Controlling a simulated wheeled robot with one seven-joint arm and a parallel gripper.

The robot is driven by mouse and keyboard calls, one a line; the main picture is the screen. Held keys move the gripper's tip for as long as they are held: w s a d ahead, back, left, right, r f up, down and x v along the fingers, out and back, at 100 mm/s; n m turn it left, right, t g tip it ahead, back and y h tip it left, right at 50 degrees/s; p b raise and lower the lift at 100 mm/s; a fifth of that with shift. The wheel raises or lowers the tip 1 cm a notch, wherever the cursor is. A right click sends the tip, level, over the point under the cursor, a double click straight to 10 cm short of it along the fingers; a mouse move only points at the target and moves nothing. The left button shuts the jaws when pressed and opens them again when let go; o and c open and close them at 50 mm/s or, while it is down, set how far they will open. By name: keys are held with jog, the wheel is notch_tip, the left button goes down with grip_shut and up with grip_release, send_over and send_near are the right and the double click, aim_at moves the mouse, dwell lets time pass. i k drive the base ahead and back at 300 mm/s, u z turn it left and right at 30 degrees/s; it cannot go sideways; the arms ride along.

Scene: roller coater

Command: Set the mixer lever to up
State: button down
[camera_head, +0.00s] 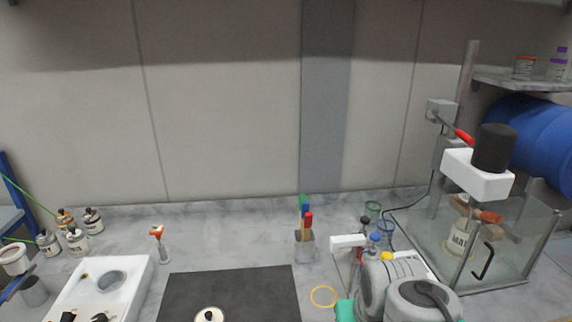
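The mixer (478,174) stands at the right, with a white head and a black cylinder on top, mounted on a grey upright post. A lever with a red grip (463,136) runs from a grey box (441,110) on the post, sloping down to the right toward the mixer head. The head hangs above a labelled jar (459,240) inside a clear-walled enclosure (513,277). Grey rounded links of what looks like my arm show at the bottom right, in front of the enclosure. I cannot make out my gripper's fingers.
A second red handle (491,216) and a black crank (483,262) are by the enclosure. A shelf (515,84) and blue drum (541,131) are behind the mixer. A cup of coloured-handled tools (305,245) and a dark mat (238,286) are left of the arm.

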aim_at(461, 135)
jog(key=z, duration=0.7)
jog(key=k, duration=0.15)
jog(key=z, duration=0.45)
jog(key=i, duration=0.3)
jog(key=u, duration=0.2)
